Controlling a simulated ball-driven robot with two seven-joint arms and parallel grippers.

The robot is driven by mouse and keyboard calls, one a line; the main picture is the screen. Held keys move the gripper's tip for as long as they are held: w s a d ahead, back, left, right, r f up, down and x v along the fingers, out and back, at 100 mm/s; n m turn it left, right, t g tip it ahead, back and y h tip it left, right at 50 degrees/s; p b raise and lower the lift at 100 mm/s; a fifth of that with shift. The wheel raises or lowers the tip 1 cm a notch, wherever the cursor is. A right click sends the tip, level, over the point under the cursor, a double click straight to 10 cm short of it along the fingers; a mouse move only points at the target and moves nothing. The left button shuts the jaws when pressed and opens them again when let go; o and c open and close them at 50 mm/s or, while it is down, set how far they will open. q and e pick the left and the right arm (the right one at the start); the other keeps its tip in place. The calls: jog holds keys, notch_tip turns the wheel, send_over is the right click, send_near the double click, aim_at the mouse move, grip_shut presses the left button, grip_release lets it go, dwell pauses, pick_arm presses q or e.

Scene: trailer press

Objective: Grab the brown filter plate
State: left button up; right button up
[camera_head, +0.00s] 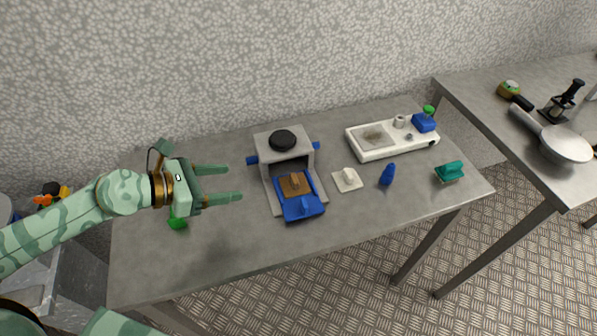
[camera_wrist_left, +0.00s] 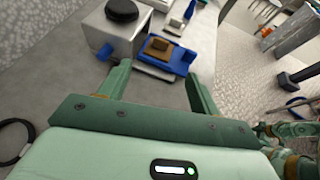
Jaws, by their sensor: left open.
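The brown filter plate (camera_head: 294,187) lies in the blue tray (camera_head: 303,209) at the front of the grey press (camera_head: 284,153). A brown block stands up from its middle like a handle. The plate also shows in the left wrist view (camera_wrist_left: 158,47), in the blue tray (camera_wrist_left: 182,66) beyond my fingers. My left gripper (camera_head: 240,182) is open and empty, to the left of the press, its fingers pointing right toward it. My right gripper does not show.
A white square piece (camera_head: 347,180) and a blue object (camera_head: 387,175) stand right of the press. A white station (camera_head: 392,139) is behind them. A teal object (camera_head: 449,172) is near the right edge. A green object (camera_head: 177,222) is below my left gripper. The front left table is clear.

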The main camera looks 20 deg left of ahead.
pick_arm(q)
jog(key=b, duration=0.2)
send_near(293, 178)
jog(key=shift+x, duration=1.05)
jog(key=shift+w+d+f, duration=0.15)
jog(key=shift+w+d, duration=0.05)
jog(key=shift+w, duration=0.35)
jog(key=b+x, duration=0.1)
jog(key=x, duration=0.4)
jog(key=shift+s+d+f, duration=0.1)
jog(key=shift+s, duration=0.05)
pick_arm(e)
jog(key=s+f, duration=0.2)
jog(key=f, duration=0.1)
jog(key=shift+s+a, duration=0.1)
pick_arm(q)
jog(key=c, duration=1)
